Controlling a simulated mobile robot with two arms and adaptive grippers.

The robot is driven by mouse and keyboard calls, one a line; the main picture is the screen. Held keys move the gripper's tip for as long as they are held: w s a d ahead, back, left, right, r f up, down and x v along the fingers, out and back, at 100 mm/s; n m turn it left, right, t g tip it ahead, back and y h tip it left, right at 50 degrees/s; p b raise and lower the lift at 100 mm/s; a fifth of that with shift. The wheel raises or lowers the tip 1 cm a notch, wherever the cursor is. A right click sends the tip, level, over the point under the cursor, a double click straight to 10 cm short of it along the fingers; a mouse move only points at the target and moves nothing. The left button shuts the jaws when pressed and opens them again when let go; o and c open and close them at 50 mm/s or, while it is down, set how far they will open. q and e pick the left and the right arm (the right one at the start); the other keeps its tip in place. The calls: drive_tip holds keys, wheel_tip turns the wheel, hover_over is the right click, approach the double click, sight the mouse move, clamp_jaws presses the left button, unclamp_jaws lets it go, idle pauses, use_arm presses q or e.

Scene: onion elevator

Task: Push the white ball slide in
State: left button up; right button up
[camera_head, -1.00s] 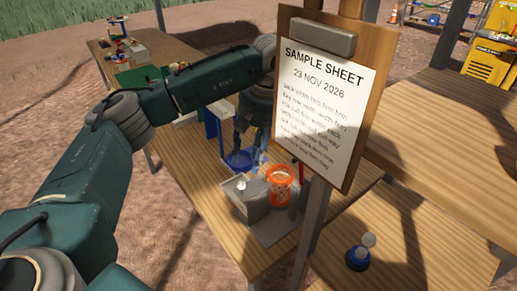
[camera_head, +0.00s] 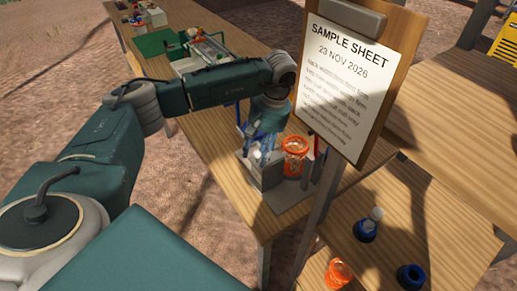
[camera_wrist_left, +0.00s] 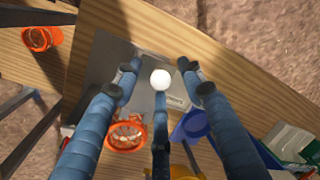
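The white ball (camera_wrist_left: 160,79) shows in the left wrist view, between the spread fingers of my left gripper (camera_wrist_left: 158,84). It is at the grey block device (camera_head: 268,178) on the wooden table; how it is mounted is hard to tell. In the head view my left gripper (camera_head: 262,142) points down right at the block, and its fingers mostly hide the ball. The fingers look apart, two at the sides of the ball and one below it in the wrist view. I cannot tell whether any finger touches it. My right gripper is in neither view.
An orange basket (camera_head: 294,157) stands right beside the block. The sample sheet board (camera_head: 345,85) and its post rise close to the right. A blue tray (camera_wrist_left: 194,124) is near the fingers. A lower shelf holds an orange cup (camera_head: 338,273) and blue ring (camera_head: 410,277).

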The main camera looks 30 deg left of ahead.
sight(272, 155)
use_arm(q)
clamp_jaws()
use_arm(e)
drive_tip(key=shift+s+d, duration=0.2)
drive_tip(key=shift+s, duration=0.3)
use_arm(q)
drive_tip(key=shift+w, duration=0.15)
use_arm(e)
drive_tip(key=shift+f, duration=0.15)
use_arm(q)
drive_tip(key=shift+w+d+b, duration=0.3)
drive_tip(key=shift+w+b, duration=0.05)
drive_tip(key=shift+w, duration=0.25)
drive_tip(key=shift+w+d+b, duration=0.25)
drive_tip(key=shift+w+b, duration=0.1)
drive_tip(key=shift+w, duration=0.25)
drive_tip(key=shift+w+d+b, duration=0.25)
drive_tip(key=shift+w, duration=0.3)
drive_tip(key=shift+w+d+b, duration=0.2)
drive_tip(key=shift+w, duration=0.35)
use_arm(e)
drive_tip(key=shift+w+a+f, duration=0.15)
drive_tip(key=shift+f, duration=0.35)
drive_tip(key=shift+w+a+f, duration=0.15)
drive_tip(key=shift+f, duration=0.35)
use_arm(q)
drive_tip(key=shift+o, duration=0.7)
unclamp_jaws()
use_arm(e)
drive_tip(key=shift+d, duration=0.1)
